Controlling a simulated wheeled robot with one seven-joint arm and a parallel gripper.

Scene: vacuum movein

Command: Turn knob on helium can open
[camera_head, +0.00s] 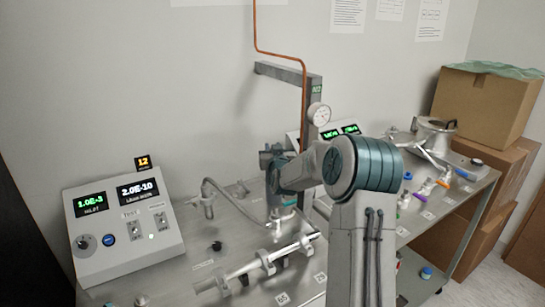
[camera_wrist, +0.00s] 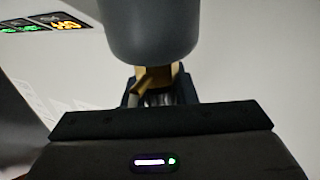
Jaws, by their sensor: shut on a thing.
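My gripper (camera_wrist: 158,98) is shut on a small brass-coloured piece (camera_wrist: 157,77), which looks like the knob, in the wrist view. Its fingers hide much of this piece, and I cannot tell how far it is turned. A large grey rounded body (camera_wrist: 150,30) is just beyond the fingers and may be part of the helium can. In the head view my gripper (camera_head: 273,162) is at the end of my arm, beside the grey post over the bench. The can and knob cannot be made out there.
A control box with green and white displays (camera_head: 124,212) stands at the left of the metal bench (camera_head: 165,280). A grey post (camera_head: 313,105) with a gauge (camera_head: 319,115) and copper pipe (camera_head: 279,54) rises behind. Clamped tubing (camera_head: 262,262) lies in front. Cardboard boxes (camera_head: 487,100) stand at right.

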